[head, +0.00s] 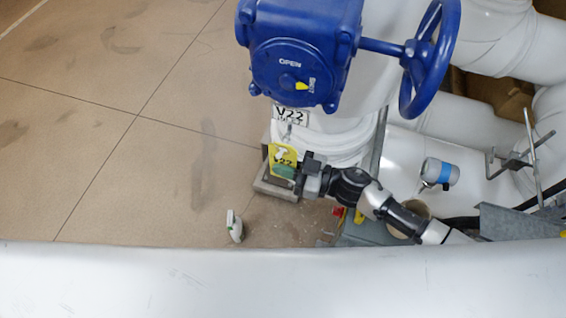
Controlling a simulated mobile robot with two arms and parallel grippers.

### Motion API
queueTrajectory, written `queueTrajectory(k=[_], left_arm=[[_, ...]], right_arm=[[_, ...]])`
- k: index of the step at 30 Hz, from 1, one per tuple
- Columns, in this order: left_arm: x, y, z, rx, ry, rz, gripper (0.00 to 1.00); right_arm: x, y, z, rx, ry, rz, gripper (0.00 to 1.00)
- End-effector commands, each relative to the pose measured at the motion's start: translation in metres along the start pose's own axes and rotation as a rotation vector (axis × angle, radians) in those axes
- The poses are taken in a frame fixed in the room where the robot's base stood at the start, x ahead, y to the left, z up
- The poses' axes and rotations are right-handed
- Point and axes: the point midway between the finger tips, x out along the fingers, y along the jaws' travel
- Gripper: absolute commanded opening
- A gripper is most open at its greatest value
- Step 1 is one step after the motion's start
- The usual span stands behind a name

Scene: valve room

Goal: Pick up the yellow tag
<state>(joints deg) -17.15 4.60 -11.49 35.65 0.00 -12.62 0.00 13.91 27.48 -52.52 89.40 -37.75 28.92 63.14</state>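The yellow tag (283,155) hangs below the blue valve gearbox, in front of the white pipe. It has a small white mark and dark lettering that looks like V22. My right gripper (290,174) comes in from the right and is at the tag's lower right edge, overlapping it in the picture. A small green piece shows at the gripper's tip. I cannot tell whether the fingers are open or closed on the tag. My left gripper is not in view.
The blue valve (300,50) with its handwheel (430,58) stands above the tag, with a white V22 plate (291,116). A white pipe (280,285) crosses the foreground. Floor at left is clear.

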Motion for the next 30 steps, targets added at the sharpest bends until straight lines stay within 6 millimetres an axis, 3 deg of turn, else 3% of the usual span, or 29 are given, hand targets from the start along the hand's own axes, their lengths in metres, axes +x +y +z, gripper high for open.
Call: queueTrajectory(k=[11,17,24,30], left_arm=[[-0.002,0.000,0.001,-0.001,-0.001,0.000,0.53],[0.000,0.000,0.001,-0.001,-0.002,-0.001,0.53],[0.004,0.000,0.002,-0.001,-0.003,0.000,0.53],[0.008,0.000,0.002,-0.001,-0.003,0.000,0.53]], right_arm=[[0.000,-0.003,-0.016,0.000,-0.001,-0.002,0.00],[0.000,-0.043,-0.014,0.005,0.000,-0.003,0.00],[-0.001,-0.110,-0.014,0.006,0.001,-0.002,0.00],[0.000,-0.154,-0.014,0.005,0.001,-0.001,0.00]])
